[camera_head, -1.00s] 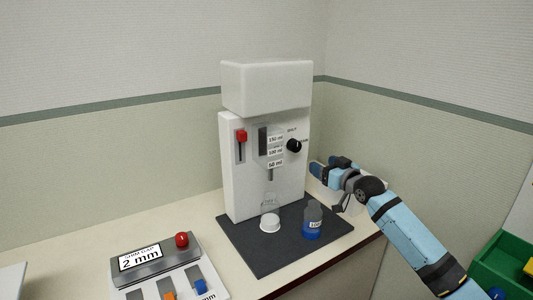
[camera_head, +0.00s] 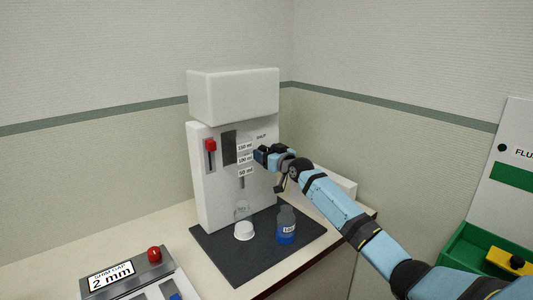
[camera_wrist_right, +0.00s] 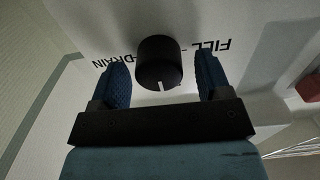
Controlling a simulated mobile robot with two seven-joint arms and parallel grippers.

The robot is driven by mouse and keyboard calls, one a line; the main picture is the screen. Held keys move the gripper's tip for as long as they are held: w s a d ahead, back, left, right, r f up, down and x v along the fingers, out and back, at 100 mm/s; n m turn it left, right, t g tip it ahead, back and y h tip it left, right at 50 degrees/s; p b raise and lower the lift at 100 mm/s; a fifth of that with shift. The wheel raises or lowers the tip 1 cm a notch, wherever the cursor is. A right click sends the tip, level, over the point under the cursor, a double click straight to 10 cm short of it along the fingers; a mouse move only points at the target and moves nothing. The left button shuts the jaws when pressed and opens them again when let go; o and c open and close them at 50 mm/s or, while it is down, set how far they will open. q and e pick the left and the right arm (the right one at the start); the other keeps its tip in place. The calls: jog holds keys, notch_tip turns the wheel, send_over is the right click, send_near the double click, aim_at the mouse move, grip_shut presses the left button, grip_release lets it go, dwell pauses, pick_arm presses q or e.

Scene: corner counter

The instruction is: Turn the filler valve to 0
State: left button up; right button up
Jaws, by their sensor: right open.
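The filler (camera_head: 206,190) is a white machine on a dark mat in the head view. Its valve is a black round knob (camera_wrist_right: 158,60) with a white pointer line, seen in the right wrist view between the words FILL and DRAIN, which appear upside down. My right gripper (camera_wrist_right: 160,85) is open, with one blue fingertip on each side of the knob and a gap visible on both sides. In the head view my right gripper (camera_head: 262,154) is at the machine's front and hides the knob. My left gripper is not in view.
A red slider (camera_head: 210,146) is on the machine's left front. A grey control box (camera_head: 130,275) is at front left, a green bin (camera_head: 462,247) at right.

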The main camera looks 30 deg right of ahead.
jog(key=shift+w, duration=0.15)
jog(key=shift+c, duration=0.3)
jog(key=c, duration=0.9)
